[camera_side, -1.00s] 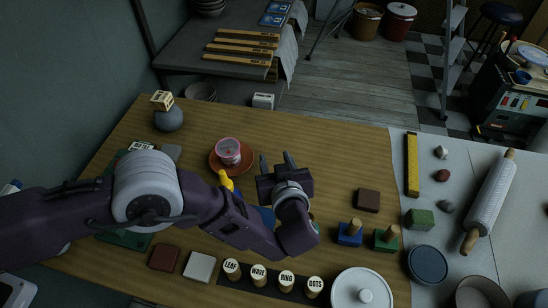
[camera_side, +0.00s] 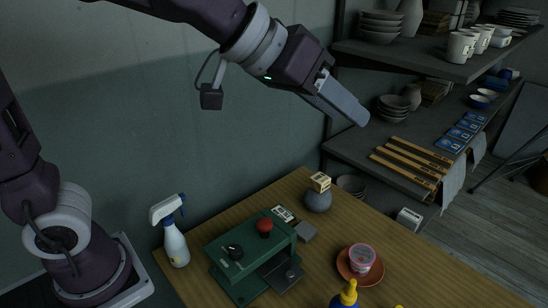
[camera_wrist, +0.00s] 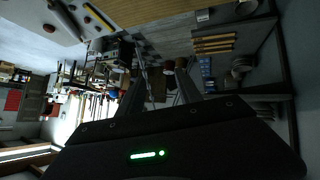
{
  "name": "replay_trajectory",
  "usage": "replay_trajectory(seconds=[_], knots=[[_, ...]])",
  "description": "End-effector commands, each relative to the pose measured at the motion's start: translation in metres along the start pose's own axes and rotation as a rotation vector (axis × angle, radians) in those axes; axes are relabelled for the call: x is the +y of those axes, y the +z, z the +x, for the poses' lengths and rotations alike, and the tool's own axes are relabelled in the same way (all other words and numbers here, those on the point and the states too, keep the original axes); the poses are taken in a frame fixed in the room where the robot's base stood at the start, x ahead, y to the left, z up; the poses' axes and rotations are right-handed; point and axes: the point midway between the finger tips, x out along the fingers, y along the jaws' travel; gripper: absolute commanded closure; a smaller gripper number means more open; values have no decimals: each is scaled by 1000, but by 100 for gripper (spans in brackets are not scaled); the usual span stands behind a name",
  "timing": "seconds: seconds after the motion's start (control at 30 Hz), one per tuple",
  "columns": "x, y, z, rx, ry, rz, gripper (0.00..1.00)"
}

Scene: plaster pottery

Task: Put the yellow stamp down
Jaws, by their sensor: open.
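My gripper (camera_side: 348,106) is raised high above the table's back edge in the side view, in front of the wall and shelves. Its fingers are apart in the wrist view (camera_wrist: 161,70), and I see nothing held between them. I cannot make out the yellow stamp for certain in either view. A blue item with a yellow top (camera_side: 346,297) stands at the bottom edge of the side view, partly cut off. A small yellow bit shows to its right, too cropped to identify.
On the wooden table (camera_side: 425,270) are a green press (camera_side: 238,258), a white spray bottle (camera_side: 174,243), a grey round pot with a small block on top (camera_side: 318,199), and a pink-lidded tub (camera_side: 361,257) on an orange saucer. Shelves (camera_side: 375,165) with bowls stand behind.

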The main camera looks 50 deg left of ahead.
Motion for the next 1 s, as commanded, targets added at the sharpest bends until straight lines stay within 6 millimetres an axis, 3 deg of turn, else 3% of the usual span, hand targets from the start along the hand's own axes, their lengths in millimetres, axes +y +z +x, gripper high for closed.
replay_trajectory(seconds=[0.03,0.1,0.2,0.3,0.43,1.0], knots=[[-25,32,-38,-48,-56,7,58],[-57,89,-78,-143,-146,4,58],[-88,156,-117,-250,-257,-18,58],[-103,194,-136,-312,-323,-41,58],[-108,208,-142,-336,-346,-49,58],[-107,206,-142,-335,-342,-45,58]])
